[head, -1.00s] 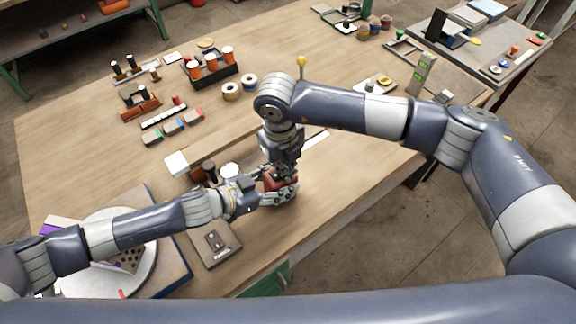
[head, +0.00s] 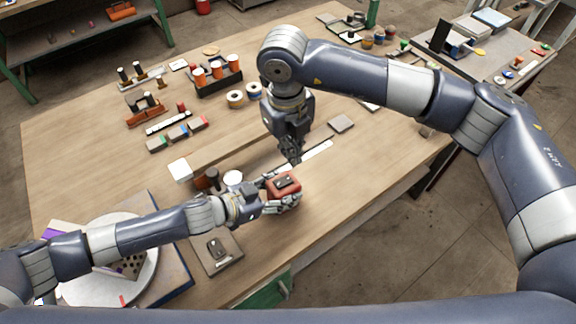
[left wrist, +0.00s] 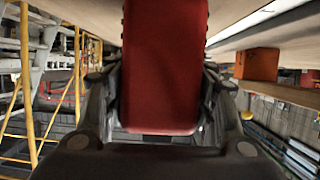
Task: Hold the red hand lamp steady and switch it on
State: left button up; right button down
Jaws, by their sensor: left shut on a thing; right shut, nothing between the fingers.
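The red hand lamp (head: 284,186) is near the front edge of the workbench in the head view, with dark parts on its upper face. My left gripper (head: 281,194) is shut on it, its fingers on both sides of the body. In the left wrist view the lamp's red body (left wrist: 165,70) fills the middle between the fingers of my left gripper (left wrist: 162,110). My right gripper (head: 291,157) points down just above and behind the lamp. It is shut, empty and apart from the lamp. I cannot tell whether the lamp is lit.
A grey plate with a dark fitting (head: 218,252) and a round white turntable (head: 140,285) lie at the front left. A long wooden bar (head: 225,148) lies behind the lamp. A black tray with orange-capped items (head: 218,82) stands farther back. The bench right of the lamp is clear.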

jog(key=shift+w+d+r, duration=0.1)
jog(key=shift+r, duration=1)
jog(key=shift+w+d+r, duration=0.1)
jog(key=shift+r, duration=0.95)
pick_arm(q)
jog(key=o, duration=1.4)
